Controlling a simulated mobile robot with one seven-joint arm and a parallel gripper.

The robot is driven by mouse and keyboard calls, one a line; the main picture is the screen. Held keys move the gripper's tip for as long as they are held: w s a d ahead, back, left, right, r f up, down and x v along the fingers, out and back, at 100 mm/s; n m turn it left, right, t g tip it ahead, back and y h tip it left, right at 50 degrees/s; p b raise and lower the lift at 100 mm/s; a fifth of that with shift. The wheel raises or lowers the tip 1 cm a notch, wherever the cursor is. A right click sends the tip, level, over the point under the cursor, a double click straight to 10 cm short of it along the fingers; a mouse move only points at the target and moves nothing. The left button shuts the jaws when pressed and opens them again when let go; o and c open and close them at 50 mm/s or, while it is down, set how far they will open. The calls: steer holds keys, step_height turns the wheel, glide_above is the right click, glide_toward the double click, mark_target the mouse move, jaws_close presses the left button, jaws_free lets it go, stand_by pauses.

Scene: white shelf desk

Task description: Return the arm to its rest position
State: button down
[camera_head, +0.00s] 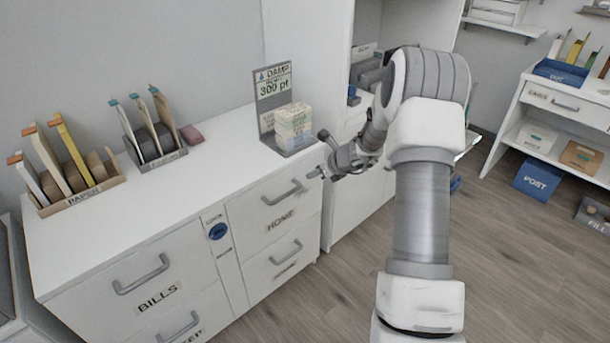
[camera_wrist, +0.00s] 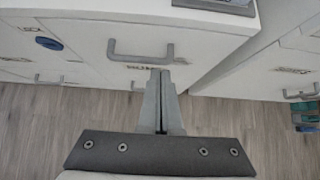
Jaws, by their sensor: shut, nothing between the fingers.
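My gripper (camera_head: 318,173) is at the end of my arm, in front of the right end of the white desk, close to the HOME drawer handle (camera_head: 284,193). In the wrist view my gripper (camera_wrist: 160,73) points at the drawer front, with its two fingers together and nothing between them. The handle (camera_wrist: 140,55) shows just beyond the fingertips in that view. I cannot tell whether the fingertips touch the drawer. My arm bends at the elbow and reaches left from the right side of the head view.
The white desk (camera_head: 215,155) carries a PAPER rack (camera_head: 85,200), a grey rack (camera_head: 160,158) and a DAMP sign stand (camera_head: 272,88) with stacked blocks (camera_head: 293,122). A second desk (camera_head: 560,103) stands at the right, with a blue POST box (camera_head: 537,180). Wooden floor (camera_head: 520,270) lies open between.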

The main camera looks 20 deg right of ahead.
steer(key=s+a+r+n+g, duration=0.1)
steer(key=s+a+r+n, duration=0.65)
steer(key=r, duration=0.25)
steer(key=s+a+r+n+g, duration=0.1)
steer(key=s+a+r+n, duration=0.7)
steer(key=r, duration=0.3)
steer(key=s+d+r+n+h, duration=0.1)
steer(key=s+r+n+h, duration=0.1)
steer(key=s+n, duration=0.8)
steer(key=s+d+r+n+h, duration=0.15)
steer(key=s+n, duration=0.45)
steer(key=s, duration=0.7)
step_height(320, 180, up, 15)
steer(key=p, duration=1.5)
steer(key=shift+a+g, duration=0.3)
steer(key=shift+a, duration=0.15)
